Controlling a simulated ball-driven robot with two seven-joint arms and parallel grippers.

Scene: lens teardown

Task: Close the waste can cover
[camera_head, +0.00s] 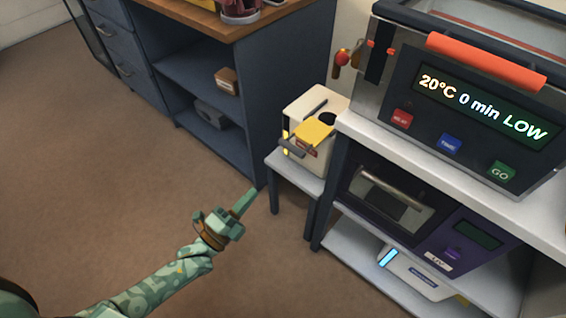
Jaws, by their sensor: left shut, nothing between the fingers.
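A cream box (302,108) stands on a small grey side table, right of the middle. It has a dark round opening (327,119) in its top, a yellow piece (315,132) by its front right corner and a grey bar-like part at its front. It may be the waste can; no other can shows clearly. I cannot tell whether the yellow piece is its cover. My left gripper (246,201), green, is shut and empty. It appears over the brown floor, below and left of the box, apart from it. My right gripper is out of view.
The side table (278,160) stands between a dark blue shelf unit (245,95) and a white bench (400,148). The bench bears a large machine with an orange handle (485,60) and a lit display. A purple oven-like device (400,205) sits beneath. Brown floor (90,150) at left is clear.

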